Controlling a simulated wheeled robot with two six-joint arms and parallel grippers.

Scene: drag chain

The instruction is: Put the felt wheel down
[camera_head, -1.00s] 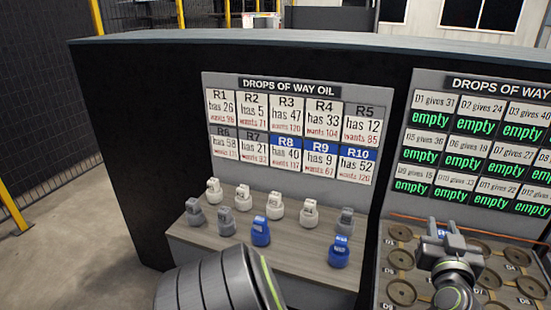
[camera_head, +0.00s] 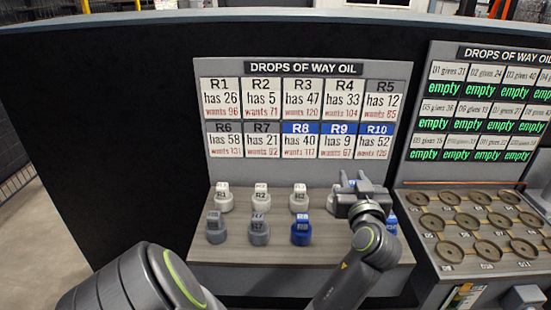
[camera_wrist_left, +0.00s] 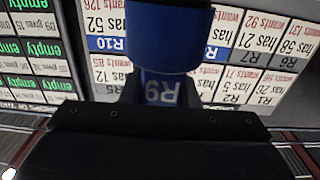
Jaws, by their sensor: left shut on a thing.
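A blue piece marked R9 (camera_wrist_left: 162,93) is held in the jaws of my left gripper, in the left wrist view. It has a wide round body and a narrower part with the label; I take it as the felt wheel. Whether R9 touches the shelf cannot be told. My right gripper is not in view.
White R1 (camera_head: 223,198), R2 (camera_head: 261,198) and R3 (camera_head: 299,200) stand in the back row. Grey R6 (camera_head: 215,229), R7 (camera_head: 258,231) and blue R8 (camera_head: 301,232) stand in front. Blue R10 (camera_head: 391,224) shows right of my wrist. A tray of round recesses (camera_head: 480,225) lies farther right.

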